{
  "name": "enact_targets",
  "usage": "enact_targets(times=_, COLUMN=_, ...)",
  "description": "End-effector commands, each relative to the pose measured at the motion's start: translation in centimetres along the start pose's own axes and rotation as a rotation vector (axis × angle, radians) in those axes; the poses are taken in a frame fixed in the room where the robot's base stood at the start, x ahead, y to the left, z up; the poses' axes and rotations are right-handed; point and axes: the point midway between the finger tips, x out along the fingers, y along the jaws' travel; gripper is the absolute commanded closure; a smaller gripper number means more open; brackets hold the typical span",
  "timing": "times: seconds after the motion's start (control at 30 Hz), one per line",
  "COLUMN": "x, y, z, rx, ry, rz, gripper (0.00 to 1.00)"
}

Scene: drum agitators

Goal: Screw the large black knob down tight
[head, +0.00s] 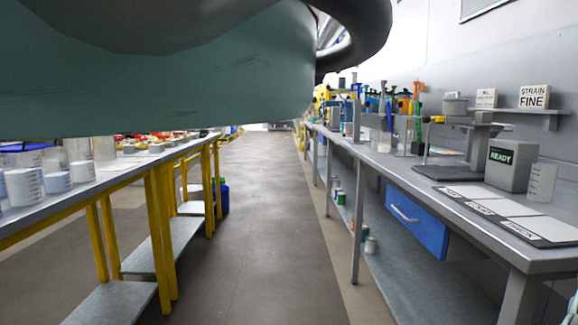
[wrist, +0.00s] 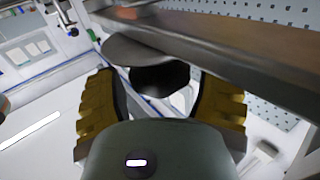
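In the wrist view, a rounded black piece (wrist: 160,78), which looks like the large black knob, sits just beyond my gripper (wrist: 160,95). A grey disc-like part (wrist: 145,50) lies behind its upper edge. My gripper's two yellow-padded fingers are spread wide, one on each side of the black piece. Gaps seem to show between the pads and the piece, so I see no clear grip. My gripper's grey body hides the lower middle of the view. In the head view I cannot make out the knob or my gripper.
A brownish beam (wrist: 220,55) crosses close above the right finger. In the head view, a grey bench (head: 385,165) on the right carries bottles, a stand and a "READY" box (head: 512,163). A yellow-legged table (head: 100,185) stands left. The aisle (head: 262,200) between is clear.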

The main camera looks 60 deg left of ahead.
Motion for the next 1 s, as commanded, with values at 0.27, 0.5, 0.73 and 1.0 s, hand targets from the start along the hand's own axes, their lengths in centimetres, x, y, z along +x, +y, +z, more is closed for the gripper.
enact_targets(times=0.27, x=0.0, y=-0.1, z=0.1, rx=-0.002, ry=-0.003, rz=-0.003, gripper=0.16)
enact_targets(times=0.5, x=-0.1, y=-0.1, z=-0.6, rx=0.001, ry=-0.005, rz=-0.003, gripper=0.16)
enact_targets(times=0.73, x=-0.1, y=-0.1, z=-3.7, rx=0.003, ry=-0.008, rz=-0.004, gripper=0.16)
enact_targets(times=1.0, x=0.0, y=-0.1, z=-7.4, rx=0.000, ry=-0.008, rz=-0.005, gripper=0.16)
